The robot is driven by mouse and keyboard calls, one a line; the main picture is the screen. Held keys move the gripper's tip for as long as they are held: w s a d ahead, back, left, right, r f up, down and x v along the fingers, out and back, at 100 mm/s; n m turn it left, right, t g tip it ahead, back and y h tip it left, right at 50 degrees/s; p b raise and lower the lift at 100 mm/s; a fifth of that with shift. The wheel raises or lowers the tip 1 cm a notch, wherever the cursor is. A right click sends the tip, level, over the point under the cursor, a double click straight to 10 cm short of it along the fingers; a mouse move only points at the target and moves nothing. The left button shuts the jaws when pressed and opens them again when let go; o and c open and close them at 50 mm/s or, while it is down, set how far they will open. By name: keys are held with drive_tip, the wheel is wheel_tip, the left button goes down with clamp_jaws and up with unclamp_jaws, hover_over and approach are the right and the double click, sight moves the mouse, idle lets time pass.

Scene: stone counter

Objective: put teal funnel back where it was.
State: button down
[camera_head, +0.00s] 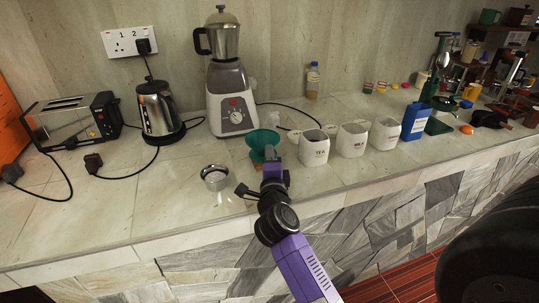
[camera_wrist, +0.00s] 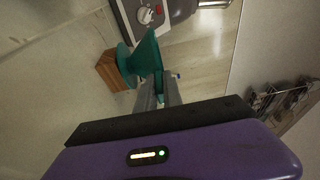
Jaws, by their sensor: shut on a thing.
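The teal funnel (camera_head: 262,142) is above the stone counter, in front of the blender and left of the white canisters. It also shows in the wrist view (camera_wrist: 146,58), between and just beyond the fingers. My gripper (camera_wrist: 158,92) is shut on the funnel. In the head view my purple arm reaches in from the bottom, and my gripper (camera_head: 270,167) partly hides the funnel's lower part. A brown wooden block (camera_wrist: 113,70) shows beside the funnel in the wrist view. I cannot tell whether the funnel touches anything below it.
A blender (camera_head: 230,90) stands behind the funnel. A metal cup (camera_head: 214,178) is to its left, near the front. White canisters (camera_head: 314,148) and a blue container (camera_head: 415,122) stand to the right. A kettle (camera_head: 158,110) and toaster (camera_head: 75,122) are at left.

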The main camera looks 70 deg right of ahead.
drive_tip(key=shift+f, duration=0.25)
drive_tip(key=c, duration=1.5)
unclamp_jaws()
drive_tip(key=shift+r, duration=0.15)
drive_tip(key=v, duration=1.2)
drive_tip(key=shift+a+r, duration=0.1)
drive_tip(key=shift+r, duration=0.2)
